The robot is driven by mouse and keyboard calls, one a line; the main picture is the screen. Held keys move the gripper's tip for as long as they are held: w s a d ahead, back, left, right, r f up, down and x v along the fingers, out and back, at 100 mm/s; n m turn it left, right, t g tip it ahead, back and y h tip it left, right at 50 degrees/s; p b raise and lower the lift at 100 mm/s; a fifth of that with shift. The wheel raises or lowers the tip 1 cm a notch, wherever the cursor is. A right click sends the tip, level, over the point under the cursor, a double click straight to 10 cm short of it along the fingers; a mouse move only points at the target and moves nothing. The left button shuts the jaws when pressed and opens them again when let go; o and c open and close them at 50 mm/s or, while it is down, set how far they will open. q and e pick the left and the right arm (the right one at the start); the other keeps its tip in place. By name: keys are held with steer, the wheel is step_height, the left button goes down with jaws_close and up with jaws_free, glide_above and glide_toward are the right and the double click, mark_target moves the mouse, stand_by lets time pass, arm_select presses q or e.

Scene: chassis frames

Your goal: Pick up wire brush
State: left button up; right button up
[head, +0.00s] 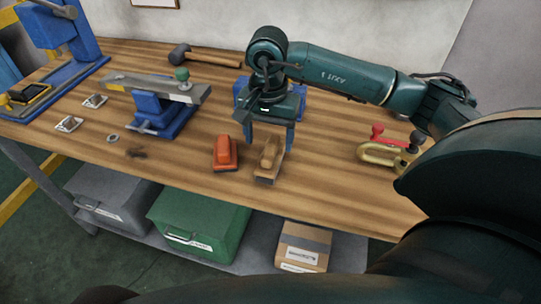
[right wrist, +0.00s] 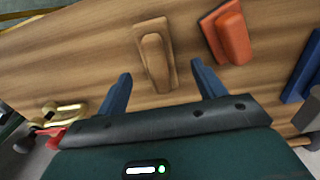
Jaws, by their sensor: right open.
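The wire brush looks to be the wooden block with a tan raised handle (head: 268,165) lying on the workbench (head: 330,190). In the right wrist view the brush (right wrist: 155,55) lies just past the fingertips, its near end roughly between them. My right gripper (head: 268,146) is open, with its blue fingers pointing down over the brush. It holds nothing in the right wrist view (right wrist: 160,72). I cannot tell whether the fingers touch the brush. My left gripper is not in view.
An orange-red block tool (head: 225,154) lies close left of the brush. A blue vise (head: 160,110) stands further left, and a mallet (head: 205,60) lies behind. A gold clamp (head: 382,155) and a red one (head: 388,136) lie right. The bench front is mostly clear.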

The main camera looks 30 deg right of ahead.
mark_target(270, 146)
steer(key=shift+d+f+p, duration=0.15)
steer(key=shift+f+p, duration=0.15)
steer(key=shift+f, duration=1.45)
steer(key=shift+d+f+p, duration=0.15)
steer(key=shift+f+p, duration=0.1)
steer(key=shift+f, duration=1.5)
steer(key=shift+c, duration=0.4)
steer(key=c, duration=1)
step_height(270, 146, up, 10)
steer(key=shift+r+b, duration=0.1)
steer(key=shift+b, duration=0.35)
steer(key=shift+c, duration=0.2)
steer(key=o, duration=0.5)
steer(key=c, duration=0.3)
steer(key=shift+c, duration=0.2)
